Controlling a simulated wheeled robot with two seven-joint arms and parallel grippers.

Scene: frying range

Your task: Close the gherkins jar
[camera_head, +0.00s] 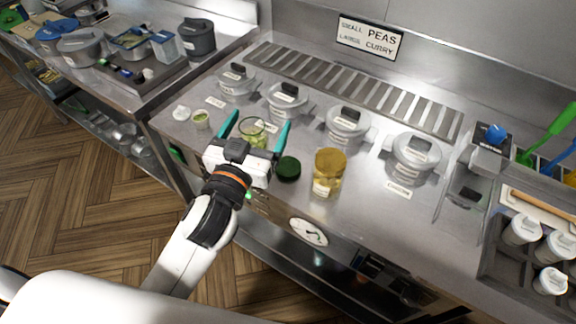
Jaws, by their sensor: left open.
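An open glass jar (252,134) with green contents, which looks like the gherkins jar, stands on the steel counter. A dark green round lid (288,168) lies on the counter just to the right of my left gripper, apart from the jar. My left gripper (256,127) is open, with one teal finger on each side of the jar; I cannot tell whether they touch it. The gripper body hides the jar's lower part. My right gripper is not in view.
A yellow jar with a gold lid (329,161) stands right of the green lid. Lidded metal containers (347,123) line the counter behind. A rack of white-lidded pots (521,230) is at far right. Counter between is clear.

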